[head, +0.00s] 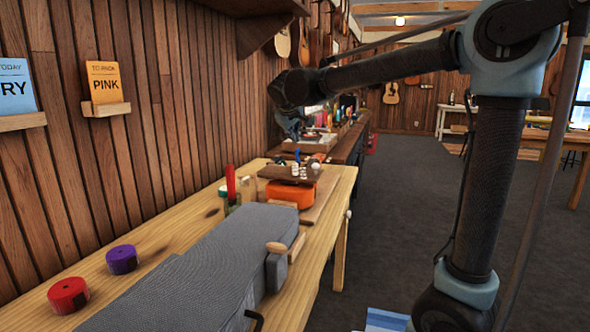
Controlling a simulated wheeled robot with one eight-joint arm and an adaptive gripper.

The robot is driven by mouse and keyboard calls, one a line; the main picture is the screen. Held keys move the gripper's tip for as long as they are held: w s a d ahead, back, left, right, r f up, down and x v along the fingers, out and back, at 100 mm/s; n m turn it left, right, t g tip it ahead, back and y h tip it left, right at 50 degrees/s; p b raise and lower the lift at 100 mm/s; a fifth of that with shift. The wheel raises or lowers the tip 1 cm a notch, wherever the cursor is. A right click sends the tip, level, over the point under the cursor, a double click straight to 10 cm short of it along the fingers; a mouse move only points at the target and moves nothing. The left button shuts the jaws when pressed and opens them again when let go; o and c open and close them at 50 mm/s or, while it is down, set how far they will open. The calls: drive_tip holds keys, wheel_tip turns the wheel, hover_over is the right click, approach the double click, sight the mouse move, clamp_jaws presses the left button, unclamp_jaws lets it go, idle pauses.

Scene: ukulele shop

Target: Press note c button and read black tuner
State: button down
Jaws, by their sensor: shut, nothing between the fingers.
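I cannot make out a note C button or a black tuner. A brown board with small white knobs (291,173) lies on an orange case (291,192) at the bench's far end; I cannot tell what the knobs are. My arm rises at the right and reaches across the top to the left. My gripper (299,134) seems to hang at its far end, small and dark above the more distant counter. It looks shut and empty, apart from the things on the bench.
The wooden bench (153,239) runs along the left wall. It bears a red roll (68,296), a purple roll (122,260), a long grey padded case (205,262) and an upright red object (230,180). Dark floor (400,215) is clear to the right.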

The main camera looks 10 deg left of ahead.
drive_tip(key=shift+f, duration=3.7)
drive_tip(key=shift+f, duration=0.9)
drive_tip(key=shift+r, duration=0.95)
drive_tip(key=shift+r, duration=2.55)
